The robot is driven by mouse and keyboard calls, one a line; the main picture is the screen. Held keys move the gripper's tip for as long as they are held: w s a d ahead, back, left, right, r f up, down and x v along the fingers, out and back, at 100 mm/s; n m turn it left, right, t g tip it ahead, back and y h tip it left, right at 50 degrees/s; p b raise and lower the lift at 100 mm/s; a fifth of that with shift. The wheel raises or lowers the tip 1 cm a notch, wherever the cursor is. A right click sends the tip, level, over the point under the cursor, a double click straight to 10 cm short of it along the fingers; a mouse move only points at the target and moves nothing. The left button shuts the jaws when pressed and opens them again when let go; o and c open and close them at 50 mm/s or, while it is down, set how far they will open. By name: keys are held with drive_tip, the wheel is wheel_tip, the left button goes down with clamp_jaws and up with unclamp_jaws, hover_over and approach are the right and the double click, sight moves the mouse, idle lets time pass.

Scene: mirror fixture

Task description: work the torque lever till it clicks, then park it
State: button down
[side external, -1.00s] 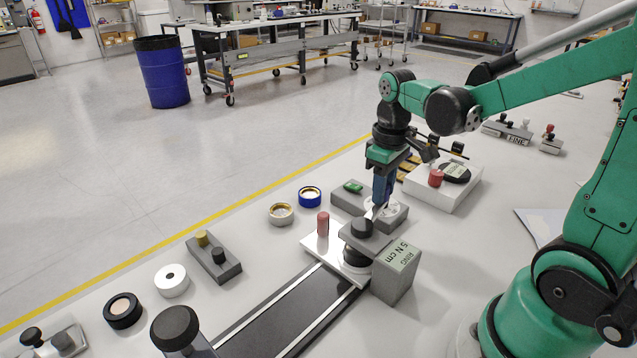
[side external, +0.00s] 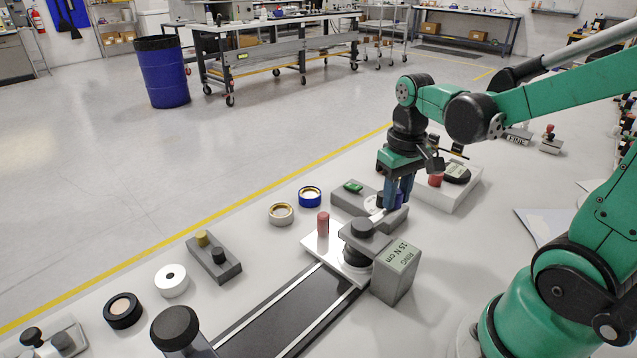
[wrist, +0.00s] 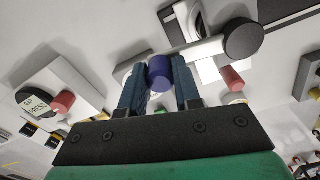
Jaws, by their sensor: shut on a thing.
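The torque lever (wrist: 205,47) is a pale bar with a black round cap (side external: 362,228) at one end. It has a blue-purple grip (wrist: 159,70) at the other end. My gripper (wrist: 159,63) is shut on that grip, one finger on each side; in the side view my gripper (side external: 394,200) stands upright behind and right of the cap. The grey block beside the cap bears a label (side external: 402,254) reading "RING 15 N cm". The bar is largely hidden by the fingers and cap in the side view.
A red peg (side external: 323,223) stands left of the cap, on a white plate. A grey block with a green button (side external: 353,187) lies behind. A white block (side external: 459,195) with a black dial and red knob stands right. Rings and a dark rail lie left and in front.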

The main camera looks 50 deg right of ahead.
drive_tip(key=shift+s, duration=0.1)
drive_tip(key=c, duration=0.6)
unclamp_jaws()
drive_tip(key=shift+r, duration=2.8)
